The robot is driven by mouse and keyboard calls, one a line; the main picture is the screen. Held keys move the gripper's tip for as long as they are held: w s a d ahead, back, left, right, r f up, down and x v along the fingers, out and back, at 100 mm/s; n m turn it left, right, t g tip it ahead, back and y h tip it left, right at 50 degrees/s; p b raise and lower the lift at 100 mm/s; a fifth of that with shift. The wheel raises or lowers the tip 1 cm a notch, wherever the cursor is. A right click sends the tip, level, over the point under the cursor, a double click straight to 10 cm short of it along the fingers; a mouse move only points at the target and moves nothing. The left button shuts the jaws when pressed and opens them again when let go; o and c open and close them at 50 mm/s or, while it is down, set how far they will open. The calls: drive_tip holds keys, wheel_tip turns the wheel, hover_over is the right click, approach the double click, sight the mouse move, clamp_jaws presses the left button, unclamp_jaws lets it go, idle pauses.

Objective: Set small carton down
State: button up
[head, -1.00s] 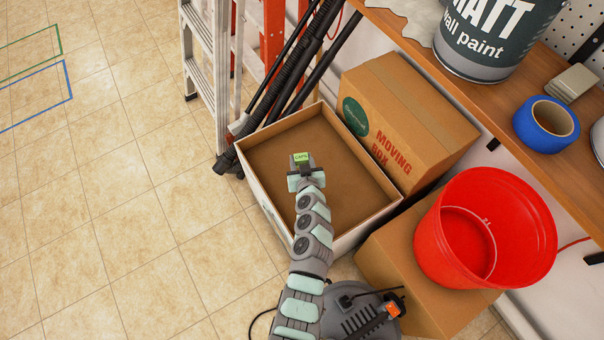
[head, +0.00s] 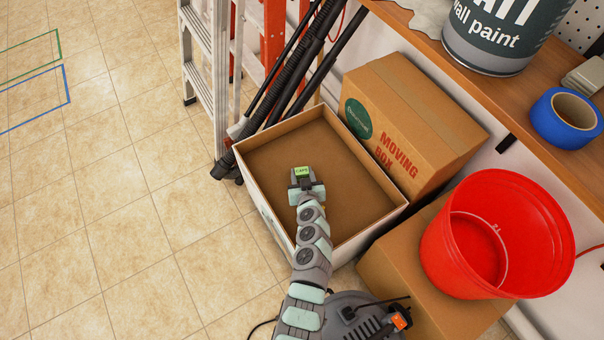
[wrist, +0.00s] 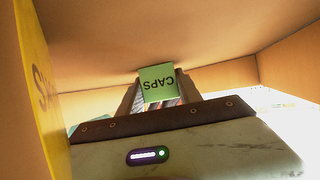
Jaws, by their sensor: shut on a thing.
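The small carton (head: 302,172) is green, marked "CAPS", and sits at the tip of my gripper (head: 304,182). In the wrist view the carton (wrist: 157,83) is between the two fingers, which are shut on it.
A yellow item with dark letters (wrist: 40,90) stands close at the left in the wrist view. A closed moving box (head: 420,115) stands right of the open box. A red bucket (head: 440,245) is at the right. Black tubes (head: 290,90) and a ladder (head: 203,80) are behind.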

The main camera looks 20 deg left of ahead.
drive_tip(key=o, duration=1.3)
drive_tip(key=shift+o, duration=0.2)
drive_tip(key=shift+s+r+p, duration=0.1)
drive_tip(key=shift+r+p, duration=0.2)
drive_tip(key=shift+p, duration=0.25)
drive_tip(key=p+v, duration=0.3)
drive_tip(key=v, duration=0.8)
drive_tip(key=shift+s+d+r, duration=0.1)
drive_tip(key=shift+s+d, duration=0.1)
drive_tip(key=shift+s, duration=0.1)
